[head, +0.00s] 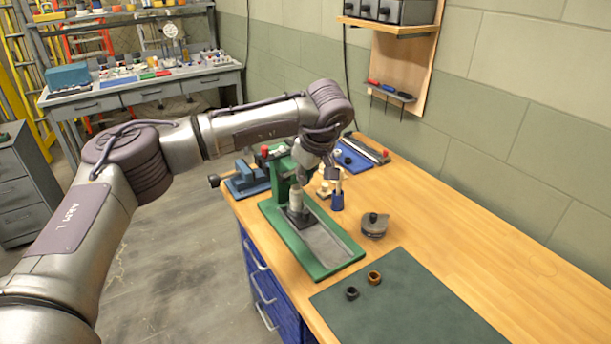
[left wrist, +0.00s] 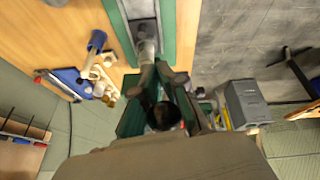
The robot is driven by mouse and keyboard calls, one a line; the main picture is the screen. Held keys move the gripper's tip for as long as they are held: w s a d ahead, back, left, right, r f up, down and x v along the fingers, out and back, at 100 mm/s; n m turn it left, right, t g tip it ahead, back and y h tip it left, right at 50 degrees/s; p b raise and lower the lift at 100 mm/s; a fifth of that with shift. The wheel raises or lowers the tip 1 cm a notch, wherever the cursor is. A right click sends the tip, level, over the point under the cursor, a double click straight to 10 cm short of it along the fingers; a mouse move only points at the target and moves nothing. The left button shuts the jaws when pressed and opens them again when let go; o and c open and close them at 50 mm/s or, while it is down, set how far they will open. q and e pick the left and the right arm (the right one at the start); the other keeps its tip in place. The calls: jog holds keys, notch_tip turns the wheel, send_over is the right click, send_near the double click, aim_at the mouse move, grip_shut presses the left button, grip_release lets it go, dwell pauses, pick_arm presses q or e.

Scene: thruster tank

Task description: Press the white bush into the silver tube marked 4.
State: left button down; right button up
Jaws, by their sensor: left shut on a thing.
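The green press (head: 283,172) stands at the left edge of the wooden bench. A pale upright cylinder (head: 297,197), seemingly the silver tube, stands on the dark block of its base. It also shows in the left wrist view (left wrist: 147,32). I cannot read a mark on it. My left gripper (head: 300,180) reaches in under the arm at the cylinder's top. In the left wrist view its fingertips (left wrist: 152,66) close in on the cylinder's near end. They seem shut on the white bush (left wrist: 147,48), which they mostly hide. My right gripper is not in view.
A blue pot (head: 337,201) and small pale parts stand just right of the press. A grey round item (head: 374,225) is farther right. A dark mat (head: 410,305) holds a black ring (head: 352,293) and an orange-brown ring (head: 374,278). The bench's right side is clear.

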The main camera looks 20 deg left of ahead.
pick_arm(q)
jog(key=c, duration=1.5)
grip_release()
jog(key=shift+s+r, duration=0.1)
jog(key=shift+r, duration=0.15)
jog(key=shift+o, duration=1.3)
jog(key=shift+s+r, duration=0.1)
jog(key=shift+s, duration=0.15)
jog(key=shift+w, duration=0.15)
jog(key=shift+d+r, duration=0.15)
jog(key=shift+r, duration=0.15)
jog(key=v, duration=1.1)
jog(key=shift+s, duration=0.25)
jog(key=shift+r, duration=0.15)
